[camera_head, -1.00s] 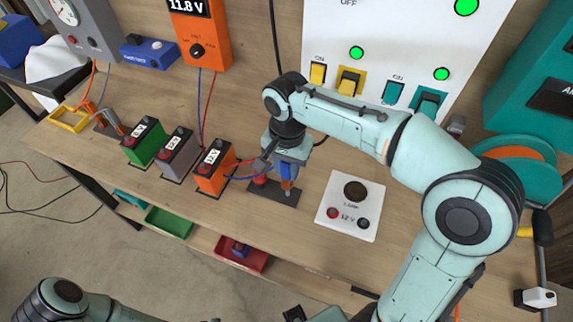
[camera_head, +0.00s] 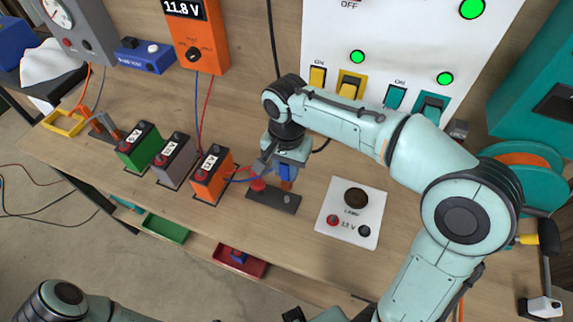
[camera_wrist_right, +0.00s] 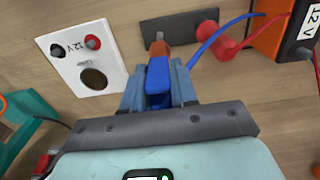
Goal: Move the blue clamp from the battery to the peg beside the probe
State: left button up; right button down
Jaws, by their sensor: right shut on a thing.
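My right gripper (camera_head: 286,172) is shut on the blue clamp (camera_wrist_right: 158,77), which points down with its copper-coloured tip (camera_wrist_right: 160,46) beyond the fingers. It is over the right end of the dark plate (camera_head: 262,197). A short metal peg (camera_head: 288,199) shows on that plate, just below the clamp. I cannot tell whether the tip touches it. The red probe (camera_head: 258,184) stands at the plate's left end, and it also shows in the wrist view (camera_wrist_right: 209,33). The orange battery (camera_head: 210,181) stands left of the plate, with red and blue leads near it. My left gripper is out of view.
A grey battery (camera_head: 173,161) and a green one (camera_head: 138,149) stand farther left. A white panel with a 12 V label (camera_head: 351,212) lies right of the plate. A white switch board (camera_head: 400,45) stands behind. Small bins (camera_head: 166,226) sit below the bench's front edge.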

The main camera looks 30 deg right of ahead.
aim_at(287, 180)
jog(key=shift+f+b, duration=1.25)
jog(key=shift+f, duration=1)
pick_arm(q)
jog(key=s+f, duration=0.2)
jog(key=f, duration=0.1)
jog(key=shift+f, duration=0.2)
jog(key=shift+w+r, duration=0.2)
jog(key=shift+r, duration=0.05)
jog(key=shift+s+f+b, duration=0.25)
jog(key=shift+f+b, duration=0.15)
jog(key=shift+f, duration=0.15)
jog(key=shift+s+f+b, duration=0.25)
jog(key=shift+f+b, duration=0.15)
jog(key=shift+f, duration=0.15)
pick_arm(e)
jog(key=shift+f, duration=1.65)
jog(key=c, duration=0.8)
grip_release()
notch_tip(287, 180, up, 13)
jog(key=p, duration=0.2)
jog(key=shift+r+p, duration=0.2)
jog(key=shift+p, duration=0.1)
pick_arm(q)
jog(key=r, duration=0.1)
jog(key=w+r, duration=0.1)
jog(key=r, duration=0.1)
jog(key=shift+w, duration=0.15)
